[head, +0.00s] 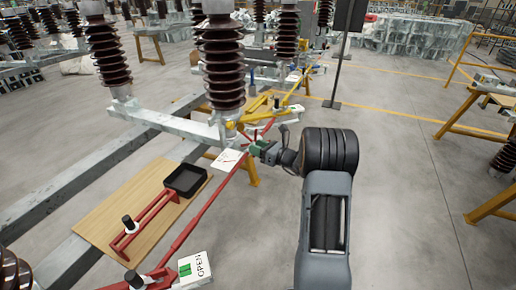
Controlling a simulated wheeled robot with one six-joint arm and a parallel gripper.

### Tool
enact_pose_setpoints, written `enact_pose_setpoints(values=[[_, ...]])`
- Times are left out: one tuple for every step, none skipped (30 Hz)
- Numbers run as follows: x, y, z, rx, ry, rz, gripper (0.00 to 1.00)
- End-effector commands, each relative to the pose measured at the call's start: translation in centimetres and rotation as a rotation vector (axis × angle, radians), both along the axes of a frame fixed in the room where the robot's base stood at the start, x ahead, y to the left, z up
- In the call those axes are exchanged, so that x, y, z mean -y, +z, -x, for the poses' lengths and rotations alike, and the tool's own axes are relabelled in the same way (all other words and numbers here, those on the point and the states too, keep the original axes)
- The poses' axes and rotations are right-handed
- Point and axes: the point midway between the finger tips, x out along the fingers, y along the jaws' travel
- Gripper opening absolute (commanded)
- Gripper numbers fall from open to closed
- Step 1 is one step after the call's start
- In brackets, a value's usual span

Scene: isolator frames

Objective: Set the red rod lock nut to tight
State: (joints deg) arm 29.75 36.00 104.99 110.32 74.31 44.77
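The red rod (205,208) runs from the lower left up to the crossbeam end below the middle insulator. My gripper (259,150) is at the rod's upper end, close to small red parts (268,128). A small green part shows right at its tip. The lock nut cannot be made out clearly there, as my gripper and the red parts crowd that spot. I cannot tell whether my fingers touch it or are closed.
A wooden board (103,217) at the left bears a black tray (186,180) and a red bracket (146,218). A white block marked OPEN (196,268) sits by the rod's lower end. A brown insulator (222,65) stands behind my gripper.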

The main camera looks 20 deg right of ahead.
Motion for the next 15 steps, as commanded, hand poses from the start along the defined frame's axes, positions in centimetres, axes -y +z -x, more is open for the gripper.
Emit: enact_pose_setpoints(values=[[0.00,0.00,0.00,0.000,0.000,0.000,0.39],[0.00,-0.01,0.01,0.000,0.000,0.000,0.39],[0.01,0.00,0.01,0.000,0.000,0.000,0.39],[0.01,0.00,0.02,0.000,0.000,0.000,0.36],[0.01,-0.01,0.02,0.000,0.000,0.000,0.33],[0.01,0.00,0.02,0.000,0.000,0.000,0.30],[0.02,-0.01,0.03,0.000,0.000,0.000,0.27],[0.02,-0.01,0.03,0.000,0.000,0.000,0.24],[0.02,0.00,0.02,0.000,0.000,0.000,0.20],[0.02,0.00,0.02,0.000,0.000,0.000,0.17],[0.02,0.00,0.02,0.000,0.000,0.000,0.14],[0.02,0.00,0.03,0.000,0.000,0.000,0.10],[0.02,0.00,0.03,0.000,0.000,0.000,0.08],[0.02,0.00,0.03,0.000,0.000,0.000,0.05],[0.02,0.00,0.03,0.000,0.000,0.000,0.01]])
